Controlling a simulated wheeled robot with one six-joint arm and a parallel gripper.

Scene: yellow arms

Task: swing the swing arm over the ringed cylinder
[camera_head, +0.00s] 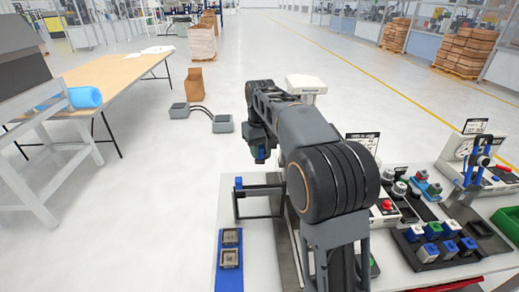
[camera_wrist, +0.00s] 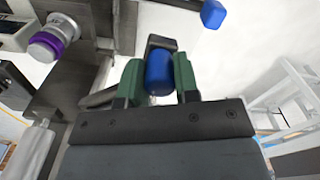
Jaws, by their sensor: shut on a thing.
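My gripper (camera_wrist: 158,80) has green fingers on both sides of an upright-looking blue handle (camera_wrist: 158,68) and is shut on it. A dark bracket (camera_wrist: 161,42) shows just beyond the handle, seemingly part of the swing arm; the rest of the arm is largely hidden behind my gripper. The ringed cylinder (camera_wrist: 48,42), pale grey with a purple band, is at the upper left of the wrist view, apart from the handle. In the head view my gripper (camera_head: 260,152) hangs above the far edge of the white table, and my arm hides the cylinder.
A black frame (camera_head: 258,187) with a blue cap stands on the table near my gripper. A blue tray (camera_head: 229,283) with two square parts lies at the front left. Fixtures and a black tray of blocks (camera_head: 423,256) fill the right.

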